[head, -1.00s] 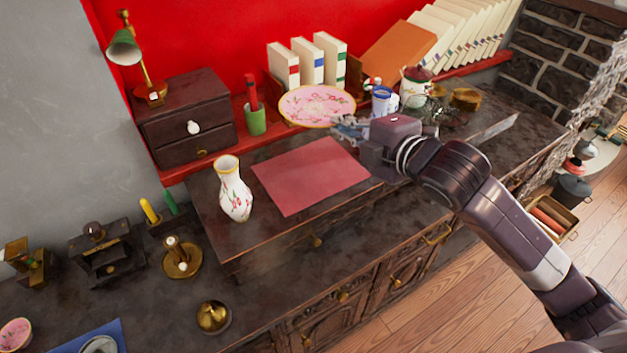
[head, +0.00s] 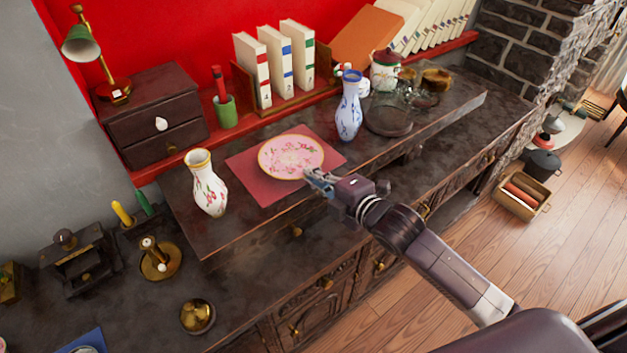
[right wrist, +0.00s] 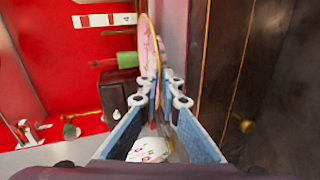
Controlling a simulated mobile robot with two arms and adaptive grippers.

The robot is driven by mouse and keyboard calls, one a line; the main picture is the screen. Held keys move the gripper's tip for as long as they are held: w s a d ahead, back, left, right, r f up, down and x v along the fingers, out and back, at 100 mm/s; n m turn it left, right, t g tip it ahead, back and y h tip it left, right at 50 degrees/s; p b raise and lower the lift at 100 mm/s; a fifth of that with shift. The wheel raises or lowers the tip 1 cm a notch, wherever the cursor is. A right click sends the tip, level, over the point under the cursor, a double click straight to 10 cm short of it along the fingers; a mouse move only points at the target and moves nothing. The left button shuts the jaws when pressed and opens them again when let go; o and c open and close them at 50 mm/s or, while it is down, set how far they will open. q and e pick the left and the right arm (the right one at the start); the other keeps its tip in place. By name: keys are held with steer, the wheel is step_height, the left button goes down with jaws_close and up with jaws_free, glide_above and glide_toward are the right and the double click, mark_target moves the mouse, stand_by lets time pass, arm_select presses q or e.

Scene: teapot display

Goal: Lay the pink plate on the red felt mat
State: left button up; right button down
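The pink plate (head: 291,157), flowered with a yellow rim, is over the middle of the red felt mat (head: 262,190) in the head view. Mat corners show around it. My right gripper (head: 318,180) is at the plate's near right rim. In the right wrist view its fingertips (right wrist: 160,84) close in on the rim of the plate (right wrist: 150,45), seen nearly edge-on. The mat (right wrist: 176,35) lies close beside the plate there; I cannot tell whether they touch all along. My left gripper is not in view.
A white flowered vase (head: 207,184) stands left of the mat, a blue-and-white vase (head: 349,107) behind it to the right. Books (head: 275,65), a green cup (head: 225,112) and a drawer box (head: 152,115) line the back. A glass dish (head: 389,121) is at right.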

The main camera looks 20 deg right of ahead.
steer(key=shift+f, duration=0.75)
steer(key=shift+f, duration=0.15)
steer(key=c, duration=2.4)
jaws_free()
steer(key=shift+b+v, duration=0.45)
steer(key=shift+v, duration=5.6)
